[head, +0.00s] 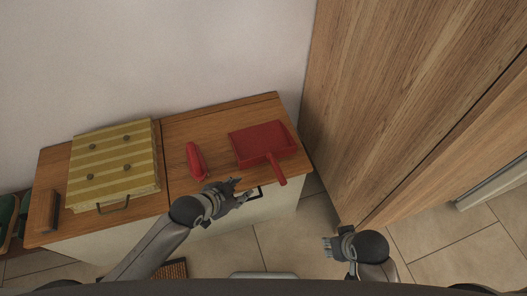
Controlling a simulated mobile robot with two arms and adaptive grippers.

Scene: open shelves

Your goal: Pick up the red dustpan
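The red dustpan (262,142) lies on the wooden cabinet top, towards its right end. Its handle (277,170) points towards me and reaches past the front edge. My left gripper (241,190) is in front of the cabinet's front edge, left of the handle and apart from it. Its fingers look spread, with nothing between them. My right gripper (327,248) is over the floor, right of and nearer to me than the dustpan. It holds nothing that I can see, and its finger gap is too small to make out.
A red rounded object (196,161), perhaps a brush, lies left of the dustpan. A tall wooden cabinet (400,90) stands close on the right.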

